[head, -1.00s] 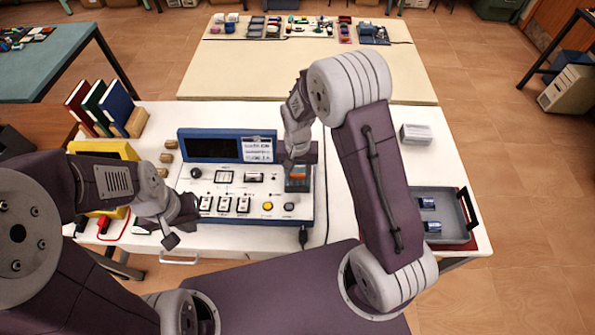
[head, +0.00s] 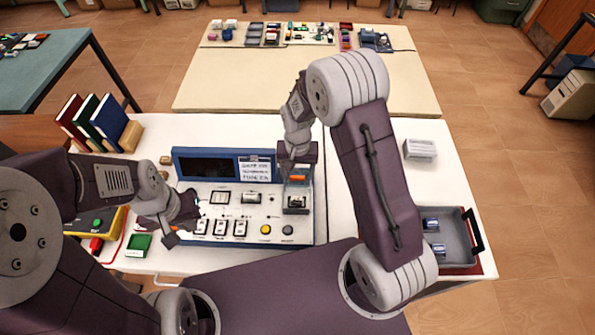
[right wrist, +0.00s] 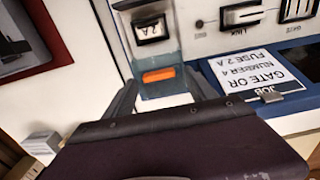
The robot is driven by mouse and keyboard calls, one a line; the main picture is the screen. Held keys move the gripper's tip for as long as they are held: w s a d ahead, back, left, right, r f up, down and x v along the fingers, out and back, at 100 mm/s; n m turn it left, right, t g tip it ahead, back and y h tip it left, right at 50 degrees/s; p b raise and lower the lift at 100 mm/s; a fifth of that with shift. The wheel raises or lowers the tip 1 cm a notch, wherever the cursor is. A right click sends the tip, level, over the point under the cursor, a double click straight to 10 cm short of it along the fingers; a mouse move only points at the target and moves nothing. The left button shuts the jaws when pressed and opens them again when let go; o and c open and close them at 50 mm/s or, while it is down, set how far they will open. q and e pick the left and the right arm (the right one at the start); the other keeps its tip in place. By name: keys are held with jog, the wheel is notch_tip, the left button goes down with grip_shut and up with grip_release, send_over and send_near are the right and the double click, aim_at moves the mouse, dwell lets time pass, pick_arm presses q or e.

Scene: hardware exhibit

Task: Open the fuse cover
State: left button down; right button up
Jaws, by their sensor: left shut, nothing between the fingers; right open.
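The fuse cover (head: 299,180) is a clear lid with an orange tab at the right end of the blue-and-white panel (head: 262,203). It appears swung up at the back of the fuse box (head: 296,207), whose inside shows. The orange tab also shows in the right wrist view (right wrist: 158,75), with the fuse (right wrist: 150,28) marked 2A beyond it. My right gripper (head: 297,160) is open above and behind the cover, and its fingers (right wrist: 160,92) stand either side of the tab. I cannot tell whether they touch it. My left gripper (head: 172,240) is shut and empty at the panel's left front.
A job card (head: 255,170) leans on the panel's display. A grey tray (head: 455,236) with blue fuses stands right, a small grey box (head: 420,150) behind it. Books (head: 100,120) stand back left. A green block (head: 138,244) lies near my left gripper.

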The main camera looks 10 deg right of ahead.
notch_tip(320, 180, up, 9)
dwell(0.4)
dwell(0.4)
jog(key=s+d+n+t, duration=0.1)
jog(key=s+d+n, duration=0.2)
jog(key=s, duration=1)
jog(key=shift+s+d, duration=0.2)
jog(key=shift+d, duration=1.05)
jog(key=shift+s, duration=0.15)
